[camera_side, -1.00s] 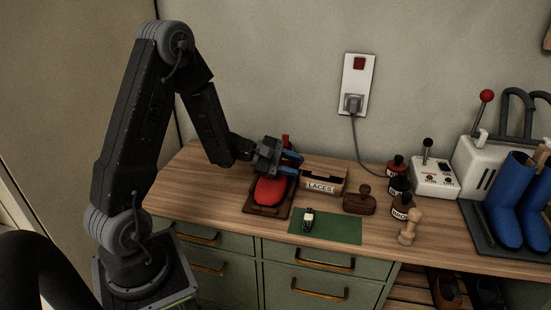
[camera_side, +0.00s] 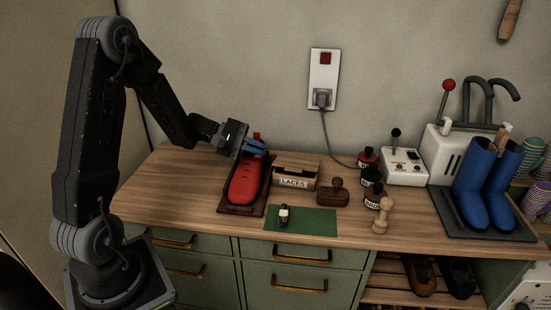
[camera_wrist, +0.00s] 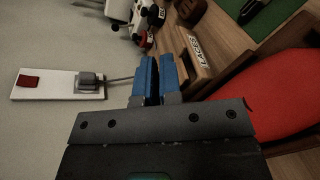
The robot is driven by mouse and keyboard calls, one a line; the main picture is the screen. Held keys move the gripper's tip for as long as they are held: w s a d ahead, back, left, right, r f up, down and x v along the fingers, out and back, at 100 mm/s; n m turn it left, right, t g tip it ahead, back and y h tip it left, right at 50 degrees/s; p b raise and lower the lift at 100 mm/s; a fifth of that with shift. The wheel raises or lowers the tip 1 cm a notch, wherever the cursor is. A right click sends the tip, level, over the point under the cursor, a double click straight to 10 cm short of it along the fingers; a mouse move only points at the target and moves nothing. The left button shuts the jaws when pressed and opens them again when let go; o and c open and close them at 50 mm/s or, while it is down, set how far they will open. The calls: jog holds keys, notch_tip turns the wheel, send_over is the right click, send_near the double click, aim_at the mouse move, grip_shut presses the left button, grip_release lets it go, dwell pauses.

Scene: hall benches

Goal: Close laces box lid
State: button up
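The laces box (camera_side: 293,183) is a small wooden box with a white LACES label on its front, standing toward the back of the bench. Its top looks dark and open in the side view; the lid's exact angle is hard to make out. It also shows in the wrist view (camera_wrist: 200,62), just beyond and right of the fingers. My gripper (camera_side: 257,146) has blue fingers and hangs above the back end of the red shoe form, left of and above the box. The fingers (camera_wrist: 161,62) lie close together with nothing visible between them, apart from the box.
A red shoe form (camera_side: 245,180) on a dark wooden stand lies left of the box. A wooden-handled stamp (camera_side: 332,192), dark bottles (camera_side: 373,173) and a green mat (camera_side: 315,220) are close by. A socket (camera_side: 322,97) with a cable is on the wall behind.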

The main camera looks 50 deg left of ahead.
jog(key=w+d+r+m+g, duration=0.1)
jog(key=w+m+g, duration=0.1)
jog(key=m, duration=0.3)
jog(key=w+d+r+m+g, duration=0.2)
jog(key=m+g, duration=0.2)
jog(key=m, duration=0.1)
jog(key=w+d+r+m+g, duration=0.1)
jog(key=w+d+m+g, duration=0.1)
jog(key=m, duration=0.3)
jog(key=shift+d+r+m+g, duration=0.3)
jog(key=shift+r+g, duration=0.1)
jog(key=shift+g, duration=0.1)
grip_shut()
jog(key=m+g+y, duration=0.3)
jog(key=m+y, duration=0.6)
jog(key=m, duration=0.2)
send_near(294, 169)
jog(key=x, duration=0.7)
jog(key=shift+d+f, duration=0.15)
jog(key=shift+f, duration=0.1)
